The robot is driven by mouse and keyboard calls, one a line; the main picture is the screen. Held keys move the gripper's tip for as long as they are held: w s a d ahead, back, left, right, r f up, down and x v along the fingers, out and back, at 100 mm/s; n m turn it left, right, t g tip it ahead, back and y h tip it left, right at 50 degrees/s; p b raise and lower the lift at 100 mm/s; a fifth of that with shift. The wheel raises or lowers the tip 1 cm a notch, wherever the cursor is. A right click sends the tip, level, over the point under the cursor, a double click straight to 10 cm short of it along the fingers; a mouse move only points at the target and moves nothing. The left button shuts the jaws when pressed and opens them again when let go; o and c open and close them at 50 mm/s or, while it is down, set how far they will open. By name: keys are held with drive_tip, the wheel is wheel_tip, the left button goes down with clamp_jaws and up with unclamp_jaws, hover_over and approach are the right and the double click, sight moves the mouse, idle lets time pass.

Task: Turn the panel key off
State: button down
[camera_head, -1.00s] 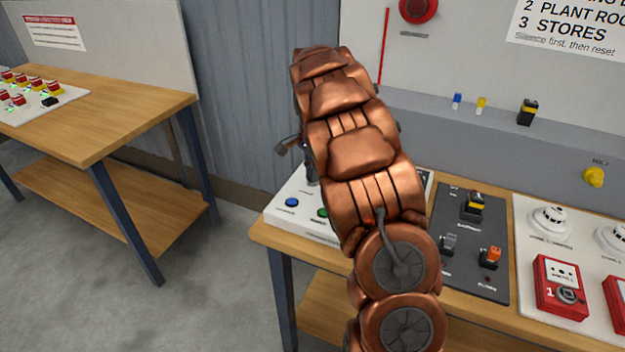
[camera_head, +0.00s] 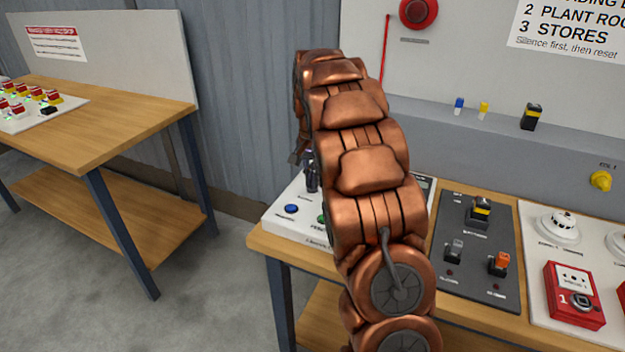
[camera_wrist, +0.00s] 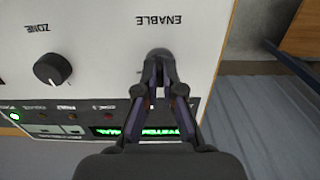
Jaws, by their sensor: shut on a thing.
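The white alarm panel (camera_wrist: 110,45) fills much of the wrist view, seen upside down. My gripper (camera_wrist: 161,82) reaches over it below the "ENABLE" lettering, its fingers closed in on a dark rounded piece (camera_wrist: 159,53), which appears to be the panel key. The fingers cover most of it, so its turn angle cannot be read. In the head view the panel (camera_head: 283,222) sits on the bench, partly hidden behind my arm, and the key cannot be made out clearly.
A black zone knob (camera_wrist: 52,70) and a lit green display (camera_wrist: 135,131) are near the fingers. A blue button (camera_head: 291,209) is on the panel's front left. A dark switch plate (camera_head: 463,277) and a red call point (camera_head: 574,294) stand to the right.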

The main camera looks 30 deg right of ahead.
drive_tip(key=c, duration=1.3)
unclamp_jaws()
drive_tip(key=shift+r, duration=0.15)
wheel_tip(320, 180, up, 12)
drive_tip(key=shift+f, duration=0.15)
